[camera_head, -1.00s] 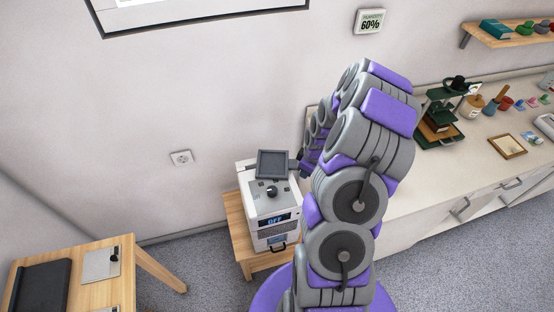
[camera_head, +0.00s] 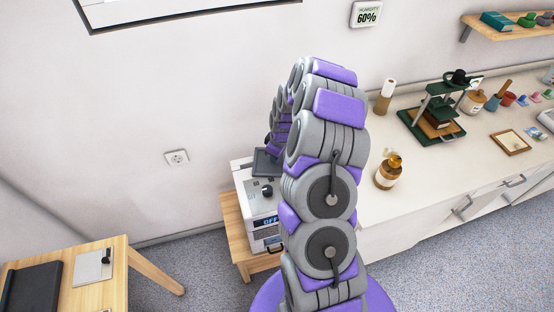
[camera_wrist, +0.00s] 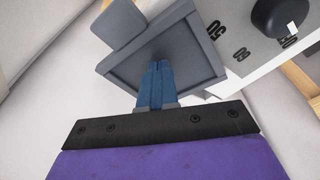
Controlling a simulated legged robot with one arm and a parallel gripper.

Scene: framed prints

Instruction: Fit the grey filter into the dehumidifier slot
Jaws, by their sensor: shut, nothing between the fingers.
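The grey filter (camera_head: 266,165) is a dark square framed panel at the top of the white dehumidifier (camera_head: 258,207), partly hidden by my arm. In the wrist view the filter (camera_wrist: 192,62) is tilted, with a grey tab at its upper left. My gripper (camera_wrist: 157,66) has its blue fingers together and empty, in front of the filter's framed face. I cannot tell whether they touch it. The dehumidifier's panel (camera_wrist: 232,30), with dial numbers and a black knob, shows beyond. The slot is hidden, so how deep the filter sits cannot be told.
The dehumidifier stands on a small wooden stool (camera_head: 236,235) against the wall. A wooden table (camera_head: 105,262) is at the lower left. A counter (camera_head: 415,195) with a green press (camera_head: 436,112), jars and a small frame runs along the right.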

